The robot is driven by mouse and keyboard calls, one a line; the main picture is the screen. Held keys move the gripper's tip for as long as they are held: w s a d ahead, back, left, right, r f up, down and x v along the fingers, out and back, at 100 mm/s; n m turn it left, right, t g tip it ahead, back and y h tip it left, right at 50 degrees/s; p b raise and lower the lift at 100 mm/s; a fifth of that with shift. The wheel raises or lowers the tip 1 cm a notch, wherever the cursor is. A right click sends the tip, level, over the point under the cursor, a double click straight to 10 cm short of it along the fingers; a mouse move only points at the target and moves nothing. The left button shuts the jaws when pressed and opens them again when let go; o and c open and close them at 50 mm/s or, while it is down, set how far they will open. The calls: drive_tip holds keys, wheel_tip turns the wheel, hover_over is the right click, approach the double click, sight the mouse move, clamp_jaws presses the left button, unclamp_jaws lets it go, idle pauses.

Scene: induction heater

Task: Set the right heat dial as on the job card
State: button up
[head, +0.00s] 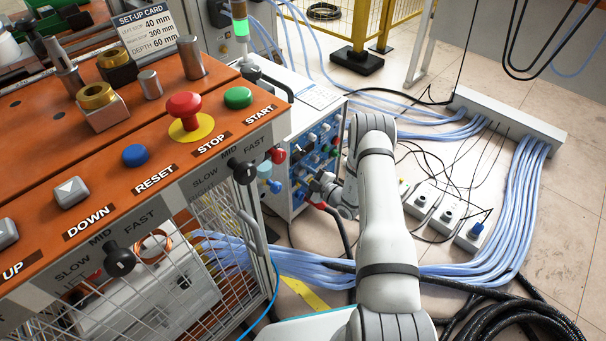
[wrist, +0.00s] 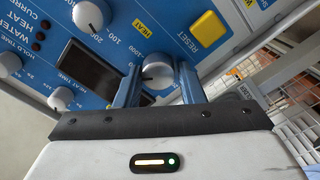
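The heater's blue control panel (head: 314,163) faces right in the head view, and a tilted close-up of it (wrist: 215,60) fills the wrist view. A grey dial with a white pointer mark (wrist: 157,72) sits between the two blue fingers of my gripper (wrist: 158,88). The fingers stand at its left and right sides; I cannot tell whether they touch it. My arm hides much of the gripper in the head view. Another grey dial (wrist: 90,14) is at the upper left. A white printed sheet (head: 318,96) lies on the heater; its text is too small to read.
The wrist view shows a yellow RESET button (wrist: 209,29), a dark display (wrist: 86,72) and a HEAT TIME dial (wrist: 61,98). An orange-topped bench (head: 120,150) with buttons stands left. Blue hoses (head: 500,230) and a power strip (head: 440,210) are on the floor at right.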

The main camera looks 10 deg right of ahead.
drive_tip(key=o, duration=0.4)
drive_tip(key=shift+c, duration=0.2)
drive_tip(key=p+v, duration=0.2)
drive_tip(key=v, duration=0.5)
drive_tip(key=shift+s+d, duration=0.2)
drive_tip(key=shift+s, duration=0.1)
